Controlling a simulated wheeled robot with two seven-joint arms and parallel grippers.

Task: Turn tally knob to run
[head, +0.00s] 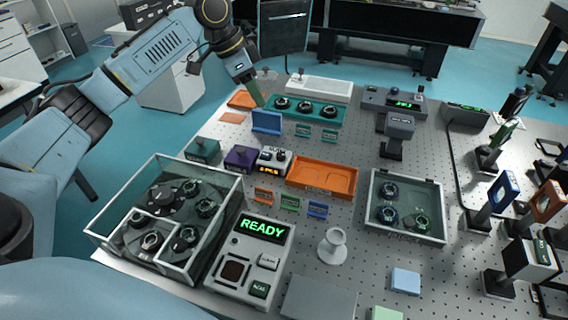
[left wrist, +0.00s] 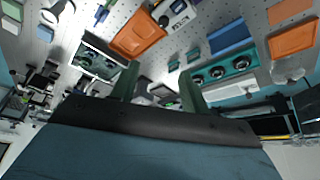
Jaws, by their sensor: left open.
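A small white box with dark knobs on top and a lit yellow display (head: 272,161) stands mid-table, right of a purple box; it looks like the tally unit. It also shows near the top of the left wrist view (left wrist: 178,14). Its knob setting is too small to read. My left gripper (head: 257,97) is above the far left of the table, near the teal tray, well beyond the white box and apart from it. Its two green fingers (left wrist: 161,84) are spread and empty in the left wrist view. My right gripper is not in view.
A teal tray (head: 315,121) with round dark pieces and an upright blue panel (head: 266,122) are near the left gripper. An orange tray (head: 324,190), glass case (head: 222,212), READY console (head: 238,276) and white stand (head: 332,251) surround the white box. Optic mounts crowd the right.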

